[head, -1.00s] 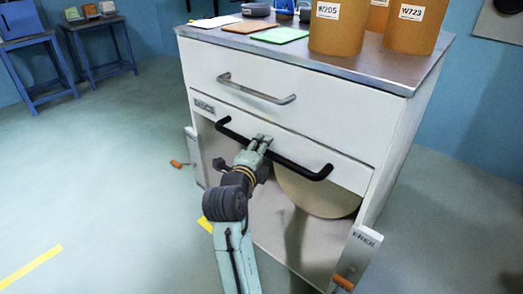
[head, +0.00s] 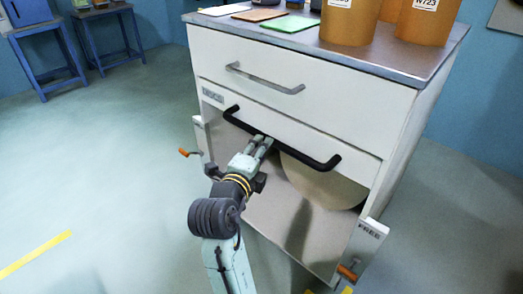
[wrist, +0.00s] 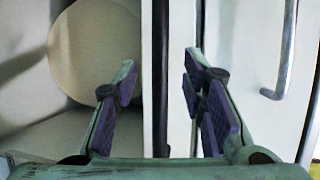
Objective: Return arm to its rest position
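My gripper (head: 264,141) is at the black bar handle (head: 312,157) of the white cabinet's lower drawer front (head: 330,132). In the wrist view my gripper (wrist: 160,73) has its two purple-padded fingers spread apart. The black bar (wrist: 160,60) runs between them with a gap on each side, so the fingers hold nothing. My arm reaches up to it from the bottom of the head view.
A metal-handled drawer (head: 310,95) is above. Side flaps with orange handles stand at left (head: 200,145) and right (head: 362,248) of the compartment. Brown canisters (head: 350,22) and flat coloured sheets (head: 272,24) lie on top. The floor at left (head: 100,185) is open.

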